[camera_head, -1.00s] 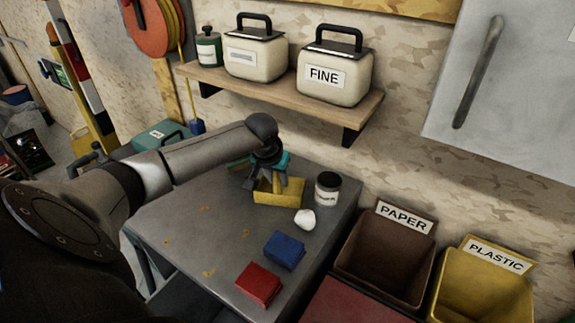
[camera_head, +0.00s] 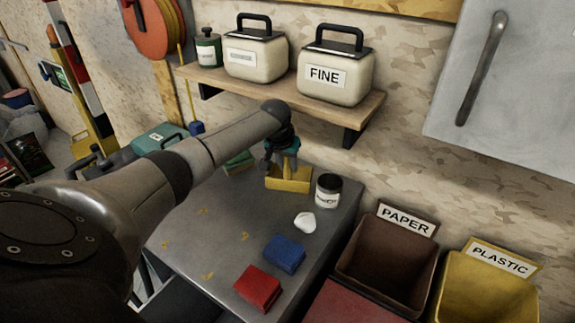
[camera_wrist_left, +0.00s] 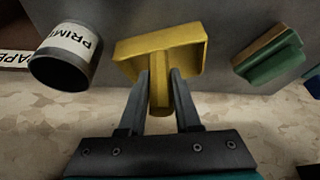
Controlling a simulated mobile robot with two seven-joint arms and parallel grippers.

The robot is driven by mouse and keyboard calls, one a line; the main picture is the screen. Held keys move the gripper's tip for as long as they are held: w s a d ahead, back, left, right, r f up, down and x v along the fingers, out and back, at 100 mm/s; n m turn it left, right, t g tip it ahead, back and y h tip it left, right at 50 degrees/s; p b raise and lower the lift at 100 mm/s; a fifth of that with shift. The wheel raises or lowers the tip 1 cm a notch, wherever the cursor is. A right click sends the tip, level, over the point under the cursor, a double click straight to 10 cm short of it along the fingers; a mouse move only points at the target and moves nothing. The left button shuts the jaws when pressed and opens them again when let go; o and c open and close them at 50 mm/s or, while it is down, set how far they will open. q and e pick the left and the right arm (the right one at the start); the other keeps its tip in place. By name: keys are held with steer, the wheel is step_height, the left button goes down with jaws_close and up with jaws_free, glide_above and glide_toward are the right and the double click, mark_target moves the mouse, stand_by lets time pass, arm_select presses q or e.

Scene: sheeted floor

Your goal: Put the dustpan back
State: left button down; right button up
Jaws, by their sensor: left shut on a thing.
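The yellow dustpan (camera_head: 289,181) is at the far end of the grey table, near the wall. It also shows in the left wrist view (camera_wrist_left: 160,48), with its handle between my fingers. My left gripper (camera_head: 278,166) is shut on the dustpan's handle; its two fingers show in the left wrist view (camera_wrist_left: 160,85). I cannot tell whether the pan touches the table top. My right gripper is in neither view.
A dark primer can (camera_head: 327,191) stands right of the dustpan. A green block (camera_head: 238,163) lies to its left. A white lump (camera_head: 305,223), a blue block (camera_head: 285,254) and a red block (camera_head: 257,288) lie nearer. A shelf (camera_head: 290,98) with canisters hangs above.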

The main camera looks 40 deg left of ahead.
arm_select(q)
steer(key=shift+f, duration=0.15)
steer(key=c, duration=0.6)
jaws_free()
steer(key=p+v, duration=0.2)
steer(key=v, duration=1)
steer(key=shift+r, duration=0.2)
